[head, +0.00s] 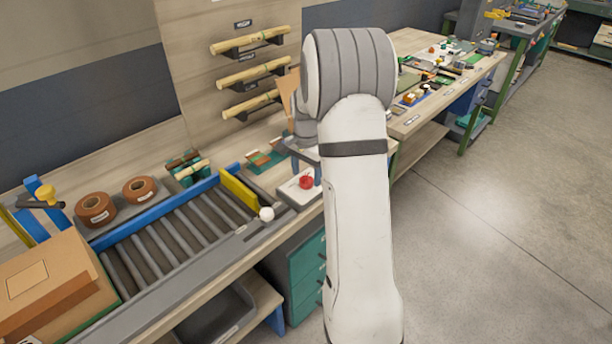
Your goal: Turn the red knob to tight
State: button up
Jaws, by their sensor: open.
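The red knob (306,182) sits on a pale box (291,192) on the bench, just right of the roller track. My white arm stands in front of the bench and covers part of the area right of the knob. My gripper (301,160) shows only partly, beside and above the knob, with much of it behind the arm. Its jaws are open. I cannot tell whether they touch the knob. The knob's marks are too small to read.
A roller track (180,235) with a yellow stop plate (239,194) and a white ball-shaped handle (267,214) lies left of the knob. A cardboard box (50,290) stands at the front left. Turned wood pieces (248,72) hang on the back panel. The floor at right is clear.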

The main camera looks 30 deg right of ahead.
aim_at(307, 177)
notch_tip(307, 177, up, 7)
jog(key=shift+f, duration=0.2)
dwell(0.5)
